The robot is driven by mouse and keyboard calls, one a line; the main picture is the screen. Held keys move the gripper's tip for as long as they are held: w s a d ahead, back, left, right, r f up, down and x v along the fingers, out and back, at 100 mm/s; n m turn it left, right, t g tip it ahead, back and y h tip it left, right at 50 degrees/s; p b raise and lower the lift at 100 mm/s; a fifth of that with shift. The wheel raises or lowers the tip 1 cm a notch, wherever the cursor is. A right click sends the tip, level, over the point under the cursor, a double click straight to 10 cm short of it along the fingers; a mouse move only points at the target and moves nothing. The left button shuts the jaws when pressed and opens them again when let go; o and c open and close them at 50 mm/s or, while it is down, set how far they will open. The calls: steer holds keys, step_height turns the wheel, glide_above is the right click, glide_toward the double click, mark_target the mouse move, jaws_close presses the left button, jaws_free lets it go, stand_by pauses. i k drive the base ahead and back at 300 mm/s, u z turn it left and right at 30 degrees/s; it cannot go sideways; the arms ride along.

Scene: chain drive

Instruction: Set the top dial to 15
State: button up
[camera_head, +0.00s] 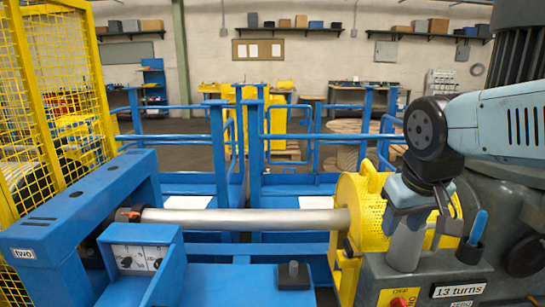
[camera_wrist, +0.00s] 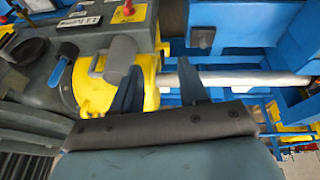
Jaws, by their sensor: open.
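A white dial panel (camera_head: 138,258) with small dark dials is set in the front blue box at the lower left of the head view. The dials are too small to read, and I cannot tell which is the top one. My gripper (camera_head: 408,215) is far to the right of this panel, pointing down by the yellow housing. In the wrist view my gripper (camera_wrist: 158,68) has its two blue fingers apart with nothing held between them. A grey upright cylinder (camera_head: 406,248) stands below my gripper; it also shows in the wrist view (camera_wrist: 121,57), beside the left finger. The dial panel is not in the wrist view.
A long metal shaft (camera_head: 245,221) runs from the left blue frame to the yellow housing (camera_head: 367,200). A blue-handled lever (camera_head: 478,228), a "13 turns" sign (camera_head: 459,290) and a red button (camera_head: 398,302) are at right. A yellow mesh fence (camera_head: 60,90) stands at left.

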mark_target(127, 261)
steer(key=u, duration=1.5)
steer(key=k, duration=1.05)
steer(key=u, duration=0.1)
steer(key=i, duration=0.9)
steer(key=z, duration=0.1)
